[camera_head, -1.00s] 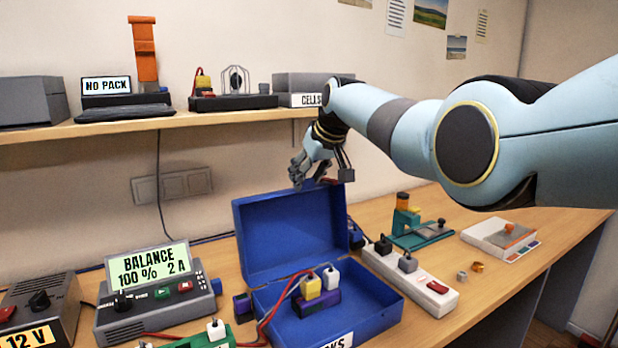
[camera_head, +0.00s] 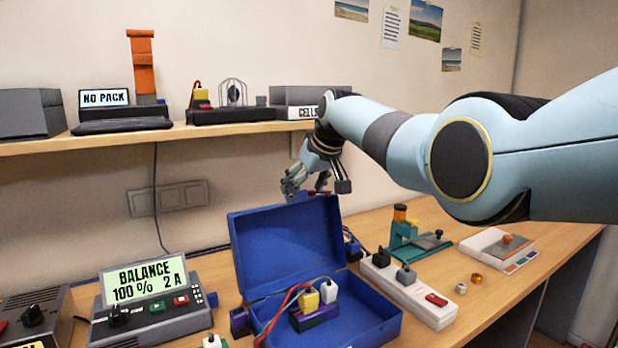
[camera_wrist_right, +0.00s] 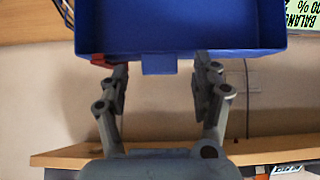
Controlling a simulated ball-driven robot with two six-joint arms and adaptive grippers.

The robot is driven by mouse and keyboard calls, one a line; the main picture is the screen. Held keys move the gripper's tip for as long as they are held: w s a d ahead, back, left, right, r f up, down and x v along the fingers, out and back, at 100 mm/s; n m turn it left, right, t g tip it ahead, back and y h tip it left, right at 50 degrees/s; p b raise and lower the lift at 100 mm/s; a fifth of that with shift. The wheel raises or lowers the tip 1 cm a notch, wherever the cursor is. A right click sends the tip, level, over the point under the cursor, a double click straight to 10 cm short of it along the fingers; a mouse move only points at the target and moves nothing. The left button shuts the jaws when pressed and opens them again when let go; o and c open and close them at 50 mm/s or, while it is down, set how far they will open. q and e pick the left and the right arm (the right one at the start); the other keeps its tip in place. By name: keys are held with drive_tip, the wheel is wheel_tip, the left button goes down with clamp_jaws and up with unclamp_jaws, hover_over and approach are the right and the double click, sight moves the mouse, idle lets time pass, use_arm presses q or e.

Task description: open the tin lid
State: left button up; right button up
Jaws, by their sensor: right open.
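The blue tin (camera_head: 376,320) stands on the table with its lid (camera_head: 285,245) upright, hinged at the back. Inside the tin is a purple battery pack (camera_head: 314,314) with yellow and white plugs and red leads. My right gripper (camera_head: 305,192) is above the lid's top edge. In the right wrist view the open fingers (camera_wrist_right: 163,85) stand on either side of a small blue tab on the lid (camera_wrist_right: 180,52), with nothing clamped between them. I cannot tell whether a finger touches the lid. My left gripper is not in view.
A grey balance charger (camera_head: 150,310) stands left of the tin, and a white power strip (camera_head: 410,293) right of it. A teal press (camera_head: 412,238) and a white tray (camera_head: 492,249) are further right. The shelf (camera_head: 60,145) runs along the wall behind.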

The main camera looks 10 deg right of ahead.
drive_tip(key=v, duration=1.2)
drive_tip(key=shift+w+f, duration=0.1)
